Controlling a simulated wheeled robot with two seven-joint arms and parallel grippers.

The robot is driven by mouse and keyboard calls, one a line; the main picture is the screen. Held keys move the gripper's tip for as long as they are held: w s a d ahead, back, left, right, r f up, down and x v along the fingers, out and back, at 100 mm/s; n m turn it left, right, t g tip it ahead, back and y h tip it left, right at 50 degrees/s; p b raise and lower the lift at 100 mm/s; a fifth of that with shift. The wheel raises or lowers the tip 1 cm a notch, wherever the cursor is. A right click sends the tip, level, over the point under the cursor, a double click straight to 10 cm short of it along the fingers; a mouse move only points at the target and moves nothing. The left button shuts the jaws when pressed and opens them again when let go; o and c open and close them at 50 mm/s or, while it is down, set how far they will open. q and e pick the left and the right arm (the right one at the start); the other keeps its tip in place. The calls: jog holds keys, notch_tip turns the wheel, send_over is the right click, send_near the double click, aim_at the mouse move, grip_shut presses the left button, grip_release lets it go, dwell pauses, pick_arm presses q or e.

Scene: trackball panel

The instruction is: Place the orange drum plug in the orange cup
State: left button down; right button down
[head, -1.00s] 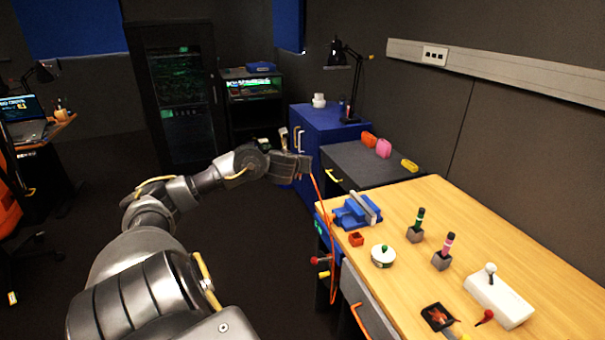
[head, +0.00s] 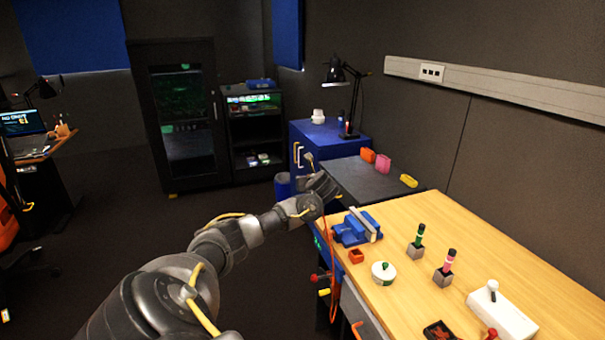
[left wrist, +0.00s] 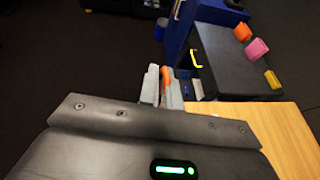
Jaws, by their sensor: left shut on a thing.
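My left gripper (head: 311,162) is out past the far left corner of the wooden table, in front of the blue cabinet. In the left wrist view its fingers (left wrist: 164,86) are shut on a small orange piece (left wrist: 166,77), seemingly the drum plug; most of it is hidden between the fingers. A small orange open-topped holder (head: 356,256), possibly the orange cup, stands on the table's left edge, nearer than the gripper. An orange block-like object (head: 368,155) stands on the dark cabinet top; I cannot tell if it is hollow. My right gripper is not in view.
The dark cabinet top (head: 346,178) also bears a pink object (head: 383,163) and a yellow one (head: 409,181). A blue vise (head: 354,230), a round white pot (head: 383,272), two grey holders with pens and a white joystick box (head: 501,313) stand on the table (head: 455,220).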

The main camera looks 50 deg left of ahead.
pick_arm(q)
jog(key=d+f+m+t+h, duration=0.1)
jog(key=d+f+m+t, duration=0.1)
jog(key=d+f, duration=0.4)
jog(key=w+d+r+m+t+h, duration=0.1)
jog(key=d+r+m+t+h, duration=0.1)
jog(key=d, duration=0.8)
jog(key=d+r+m+t+h, duration=0.2)
jog(key=d, duration=0.7)
jog(key=s+d+r+m+h, duration=0.2)
jog(key=d+r, duration=0.2)
jog(key=d, duration=0.4)
jog(key=s+d+r+m+t+h, duration=0.1)
jog(key=s+d+r+m+h, duration=0.1)
jog(key=d+r, duration=0.2)
jog(key=s+d+r+m+h, duration=0.2)
jog(key=s+d+r+h, duration=0.1)
jog(key=d, duration=0.8)
jog(key=shift+d+r+m, duration=0.3)
jog(key=shift+r+m, duration=0.1)
jog(key=shift+r, duration=0.35)
